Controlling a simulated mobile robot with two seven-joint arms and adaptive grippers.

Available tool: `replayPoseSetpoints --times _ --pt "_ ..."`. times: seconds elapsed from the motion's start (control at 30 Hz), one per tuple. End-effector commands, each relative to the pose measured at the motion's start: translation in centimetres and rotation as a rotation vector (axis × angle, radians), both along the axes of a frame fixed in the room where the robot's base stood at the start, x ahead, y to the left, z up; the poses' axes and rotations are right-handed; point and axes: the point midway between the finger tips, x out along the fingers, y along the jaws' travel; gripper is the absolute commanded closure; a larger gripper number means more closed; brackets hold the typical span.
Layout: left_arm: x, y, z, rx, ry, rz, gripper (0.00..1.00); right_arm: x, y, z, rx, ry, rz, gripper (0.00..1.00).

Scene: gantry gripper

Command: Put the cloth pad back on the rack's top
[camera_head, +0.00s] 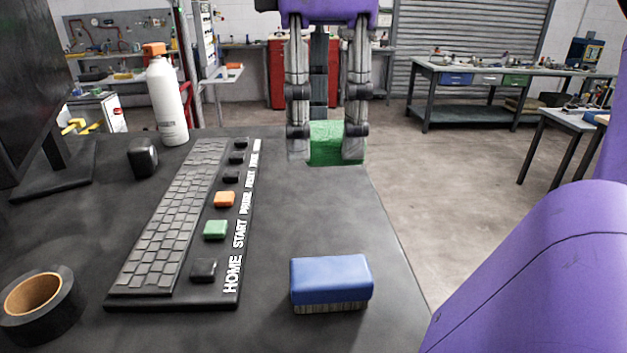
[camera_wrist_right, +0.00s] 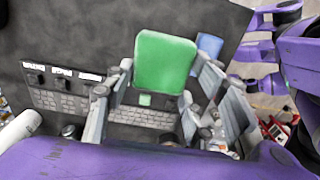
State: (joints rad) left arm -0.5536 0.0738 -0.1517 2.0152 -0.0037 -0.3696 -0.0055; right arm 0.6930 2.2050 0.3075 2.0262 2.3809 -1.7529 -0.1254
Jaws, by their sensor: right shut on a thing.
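The green cloth pad (camera_head: 325,148) is between the two grey fingers of my right gripper (camera_head: 325,155), at the far right part of the dark table. The gripper points down and is shut on the pad. The fingers partly cover the pad's sides in the head view. In the right wrist view the pad (camera_wrist_right: 165,62) shows as a rounded green block between the fingertips (camera_wrist_right: 158,80). I cannot tell whether the pad touches the table. I cannot make out the rack in either view. My left gripper is not in view.
On the dark table (camera_head: 365,215) are a blue brush (camera_head: 331,280), a keyboard with labelled buttons (camera_head: 180,215), a tape roll (camera_head: 38,303), a white bottle (camera_head: 167,105) and a monitor (camera_head: 38,90). The table is clear between pad and brush. Workbenches (camera_head: 500,75) stand behind.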

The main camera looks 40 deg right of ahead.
Motion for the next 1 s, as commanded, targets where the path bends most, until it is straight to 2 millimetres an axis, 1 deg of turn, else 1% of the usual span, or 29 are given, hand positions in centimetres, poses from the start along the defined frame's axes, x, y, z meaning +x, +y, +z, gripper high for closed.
replayPoseSetpoints --times 0.37,0.4,0.5,0.63,0.87,0.9,1.0 --pt "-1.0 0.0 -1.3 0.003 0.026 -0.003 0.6 6.5 -6.0 -4.3 0.0 0.008 -0.009 0.74" --pt "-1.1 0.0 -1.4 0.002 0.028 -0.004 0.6 6.9 -6.3 -5.2 0.001 0.009 -0.007 0.74" --pt "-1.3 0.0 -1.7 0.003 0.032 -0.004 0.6 8.0 -7.3 -7.0 0.001 0.008 -0.006 0.74" --pt "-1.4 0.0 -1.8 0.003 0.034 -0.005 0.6 9.0 -8.2 -8.4 0.0 0.005 -0.005 0.74" --pt "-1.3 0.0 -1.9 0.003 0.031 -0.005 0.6 9.7 -8.8 -9.6 0.001 0.004 -0.004 0.74" --pt "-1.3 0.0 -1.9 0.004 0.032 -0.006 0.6 9.9 -9.1 -10.0 0.0 0.005 -0.005 0.74" --pt "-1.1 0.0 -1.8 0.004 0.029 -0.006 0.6 9.9 -9.0 -11.6 0.0 0.004 -0.002 0.74"
